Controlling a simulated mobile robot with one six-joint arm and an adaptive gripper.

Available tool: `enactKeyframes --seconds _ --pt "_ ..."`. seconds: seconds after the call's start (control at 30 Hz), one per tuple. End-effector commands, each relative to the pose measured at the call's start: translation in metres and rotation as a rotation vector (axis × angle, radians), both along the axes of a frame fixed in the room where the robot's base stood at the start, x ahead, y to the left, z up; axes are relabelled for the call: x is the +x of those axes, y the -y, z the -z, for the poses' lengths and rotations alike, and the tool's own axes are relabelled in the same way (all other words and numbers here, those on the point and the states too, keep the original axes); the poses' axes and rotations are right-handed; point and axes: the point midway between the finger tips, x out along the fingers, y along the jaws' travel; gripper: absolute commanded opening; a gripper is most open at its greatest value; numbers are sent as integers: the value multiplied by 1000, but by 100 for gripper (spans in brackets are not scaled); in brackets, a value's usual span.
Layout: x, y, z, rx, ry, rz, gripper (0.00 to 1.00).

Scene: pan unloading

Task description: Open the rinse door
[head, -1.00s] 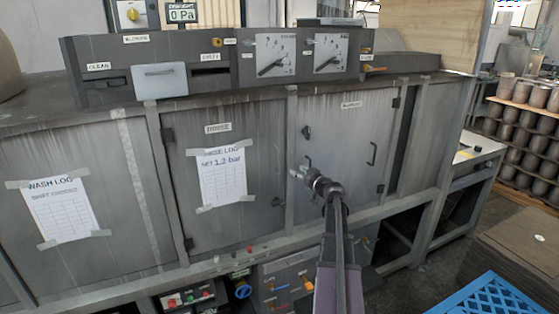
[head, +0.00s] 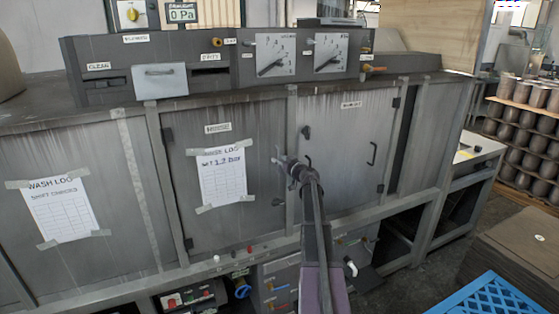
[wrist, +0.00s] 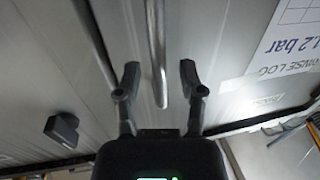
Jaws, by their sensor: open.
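The rinse door (head: 262,135) is a grey panel in the middle of the machine and looks closed. It carries a label and a taped log sheet (head: 222,178). My gripper (head: 281,161) is at the door's right edge, in front of its handle. In the wrist view the handle (wrist: 155,45) is a vertical metal bar. My open gripper (wrist: 160,78) has one finger on each side of the bar, with gaps showing on both sides. Gripper and arm mostly hide the handle in the head view. How deep the bar lies between the fingers, I cannot tell.
A dark latch-like block (wrist: 62,131) sits beside the handle. Another door with a handle (head: 373,154) is to the right. The wash log panel (head: 95,150) is to the left. Below are pipes and valves; a blue crate (head: 495,296) stands at lower right.

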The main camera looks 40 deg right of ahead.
Motion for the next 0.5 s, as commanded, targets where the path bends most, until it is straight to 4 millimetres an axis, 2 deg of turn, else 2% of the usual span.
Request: enactKeyframes --seconds 0.4,0.47,0.5 --pt "5 0 0 0 0 1 51" --pt "5 0 0 0 0 1 36" --pt "5 0 0 0 0 1 24"
